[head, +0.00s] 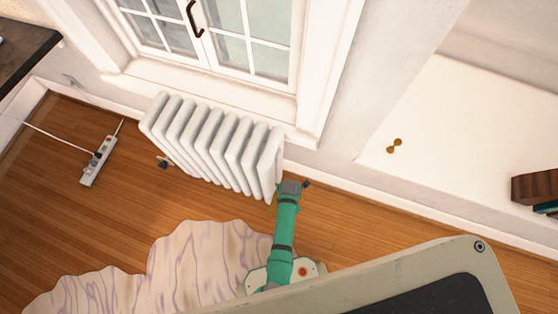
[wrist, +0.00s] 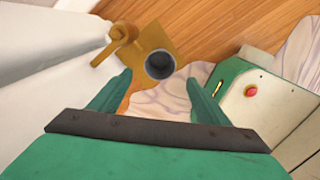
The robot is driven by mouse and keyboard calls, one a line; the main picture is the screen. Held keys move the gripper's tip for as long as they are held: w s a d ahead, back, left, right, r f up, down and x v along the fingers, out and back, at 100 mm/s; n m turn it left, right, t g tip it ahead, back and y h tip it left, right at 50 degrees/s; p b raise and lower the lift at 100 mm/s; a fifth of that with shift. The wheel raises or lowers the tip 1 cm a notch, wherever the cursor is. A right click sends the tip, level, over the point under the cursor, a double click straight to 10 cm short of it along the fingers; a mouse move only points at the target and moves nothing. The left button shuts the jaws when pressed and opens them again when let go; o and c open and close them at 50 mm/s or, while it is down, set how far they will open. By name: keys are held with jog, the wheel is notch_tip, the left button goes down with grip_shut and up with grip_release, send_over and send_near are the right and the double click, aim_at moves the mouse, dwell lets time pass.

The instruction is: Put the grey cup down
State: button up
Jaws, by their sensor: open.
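The grey cup (wrist: 160,65) shows in the wrist view from above, with its round dark opening towards the camera. It appears just beyond my open fingertips, in line with the gap between them. My gripper (wrist: 158,82) has its two green fingers spread, with no visible contact on the cup. A flat tan-gold piece (wrist: 153,36) shows behind the cup; I cannot tell whether the cup rests on it. In the head view the end of my green arm is by the radiator's right end, and I cannot make out the cup there.
A white ribbed radiator (head: 215,145) stands under the window. A pale, purple-veined rug (head: 190,265) lies on the wooden floor (head: 130,205). A power strip (head: 98,160) lies at the left. A small brass-coloured object (head: 394,146) is on the white surface at the right.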

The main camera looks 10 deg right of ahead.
jog(key=s+a+r+m+t+h, duration=0.1)
jog(key=s+a+r+m+t, duration=0.55)
jog(key=a+r+m, duration=0.3)
jog(key=s+r+m+t, duration=0.2)
jog(key=r+m+t, duration=0.1)
jog(key=r, duration=0.9)
jog(key=s+r+m+t, duration=0.2)
jog(key=r+m+t, duration=0.1)
jog(key=r, duration=1)
jog(key=s+r+m+t+y, duration=0.1)
jog(key=s+r+m+t, duration=0.1)
jog(key=r, duration=1.1)
jog(key=a+m+t, duration=0.1)
jog(key=m, duration=0.1)
jog(key=shift+s+m, duration=0.35)
